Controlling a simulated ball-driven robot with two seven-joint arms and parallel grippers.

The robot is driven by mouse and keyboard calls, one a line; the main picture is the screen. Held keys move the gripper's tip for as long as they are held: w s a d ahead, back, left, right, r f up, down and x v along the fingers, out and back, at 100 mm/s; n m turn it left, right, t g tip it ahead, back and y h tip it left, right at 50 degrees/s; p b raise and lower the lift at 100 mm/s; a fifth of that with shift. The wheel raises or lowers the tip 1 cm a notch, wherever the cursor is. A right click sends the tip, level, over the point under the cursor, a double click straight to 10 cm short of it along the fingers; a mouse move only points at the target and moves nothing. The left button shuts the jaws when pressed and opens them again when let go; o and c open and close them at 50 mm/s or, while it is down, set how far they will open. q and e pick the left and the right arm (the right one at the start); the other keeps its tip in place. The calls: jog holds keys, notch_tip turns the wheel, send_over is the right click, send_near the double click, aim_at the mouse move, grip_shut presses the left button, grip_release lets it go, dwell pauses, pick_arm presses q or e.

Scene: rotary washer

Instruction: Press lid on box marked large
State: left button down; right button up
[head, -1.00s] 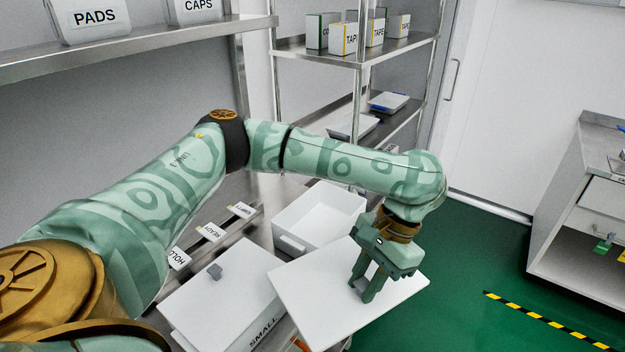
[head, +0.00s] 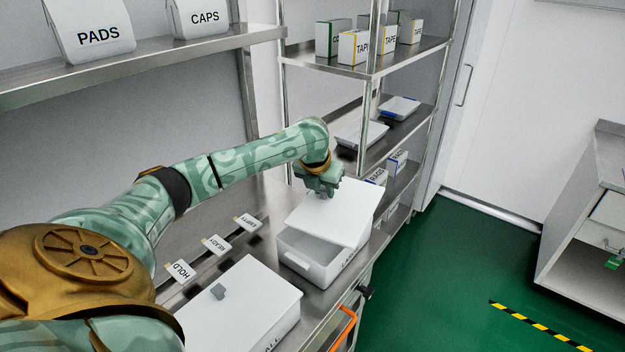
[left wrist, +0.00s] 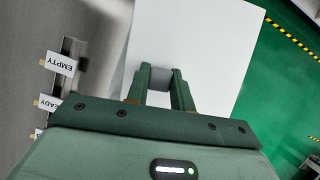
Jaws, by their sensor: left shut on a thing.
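The large box (head: 296,262) is an open white bin on the steel bench in the head view, its label mostly hidden. A flat white lid (head: 345,213) is over it, turned and tilted, leaving the near part of the opening uncovered. Whether the lid touches the rim is unclear. My left gripper (head: 322,190) is shut on the lid's grey knob. In the left wrist view the gripper (left wrist: 161,86) has its fingers around the knob (left wrist: 161,74), with the lid (left wrist: 195,35) beneath. My right gripper is not in view.
A lidded white box (head: 240,315) with a grey knob stands nearer on the bench. HOLD, READY and EMPTY tags (head: 216,243) line the bench's back. A shelf rack (head: 365,105) stands just behind. An orange handle (head: 346,325) is at the front edge; green floor lies right.

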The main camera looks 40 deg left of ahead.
aim_at(311, 195)
pick_arm(q)
jog(key=a+m, duration=0.1)
jog(key=a, duration=0.2)
jog(key=shift+s+m+h, duration=0.15)
jog(key=shift+m+h, duration=0.15)
jog(key=shift+m, duration=0.1)
jog(key=shift+a+f+m, duration=0.1)
jog(key=shift+a+m, duration=0.15)
jog(key=shift+m, duration=0.05)
notch_tip(311, 195, down, 5)
jog(key=b, duration=0.5)
jog(key=shift+f+b, duration=0.1)
jog(key=shift+b, duration=0.25)
notch_tip(311, 195, down, 2)
jog(key=shift+f+b, duration=0.1)
jog(key=shift+b, duration=0.3)
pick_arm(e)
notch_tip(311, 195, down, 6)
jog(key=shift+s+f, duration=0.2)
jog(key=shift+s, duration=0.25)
pick_arm(q)
jog(key=shift+w+p, duration=0.2)
jog(key=shift+p, duration=0.15)
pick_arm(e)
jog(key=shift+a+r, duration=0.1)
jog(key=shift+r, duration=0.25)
